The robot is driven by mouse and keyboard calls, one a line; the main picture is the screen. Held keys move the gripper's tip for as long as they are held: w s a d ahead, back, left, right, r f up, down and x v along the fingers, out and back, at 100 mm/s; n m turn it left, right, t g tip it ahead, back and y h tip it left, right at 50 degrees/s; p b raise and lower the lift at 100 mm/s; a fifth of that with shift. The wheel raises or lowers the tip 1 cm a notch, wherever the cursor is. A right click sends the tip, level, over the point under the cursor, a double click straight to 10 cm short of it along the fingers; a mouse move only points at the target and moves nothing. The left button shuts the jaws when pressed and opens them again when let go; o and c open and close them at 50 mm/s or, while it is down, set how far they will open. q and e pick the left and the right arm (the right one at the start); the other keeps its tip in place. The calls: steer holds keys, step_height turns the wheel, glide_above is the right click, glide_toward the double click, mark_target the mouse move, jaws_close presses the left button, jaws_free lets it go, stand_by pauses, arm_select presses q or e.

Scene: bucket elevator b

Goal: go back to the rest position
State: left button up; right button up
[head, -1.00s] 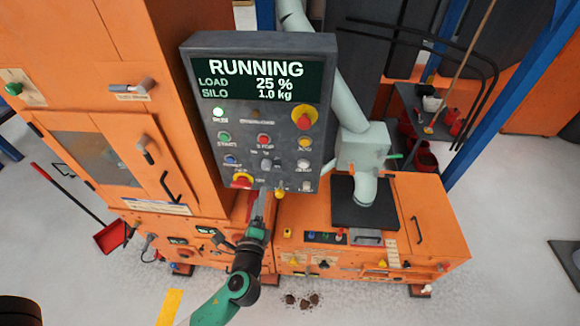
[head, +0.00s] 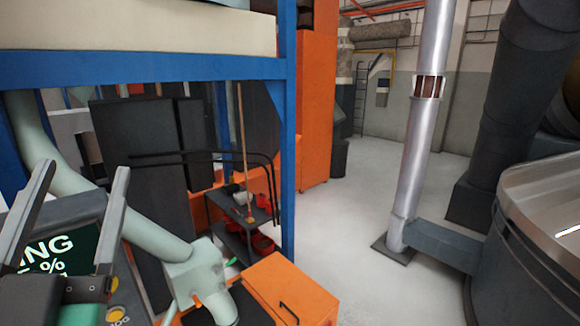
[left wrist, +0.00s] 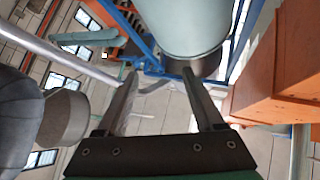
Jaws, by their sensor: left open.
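My left gripper (head: 83,172) is at the lower left of the head view, pointing up. Its two grey fingers are wide apart with nothing between them. The left wrist view shows the same open fingers (left wrist: 159,75) pointing up towards a pale cylinder (left wrist: 180,25) and the roof. My right gripper is in neither view.
An orange machine (head: 305,290) with a pale green pipe (head: 150,236) stands at the lower left. A blue frame (head: 287,150) rises behind it. A silver pipe (head: 424,130) and a large round vessel (head: 530,235) stand at the right. Grey floor (head: 345,220) between is clear.

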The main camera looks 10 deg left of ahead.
arm_select(q)
steer(key=s+d+r+m+t+h, duration=0.1)
steer(key=s+d+r+t+h, duration=0.2)
steer(key=s+d+r+h, duration=0.5)
steer(key=w+a+r+h+p, duration=0.15)
steer(key=w+r+p, duration=0.25)
steer(key=r+p, duration=1)
step_height(320, 180, down, 63)
steer(key=b, duration=5.9)
steer(key=shift+s+n+h, duration=0.2)
steer(key=shift+n+h, duration=0.1)
steer(key=shift+h, duration=0.15)
steer(key=shift+y, duration=0.3)
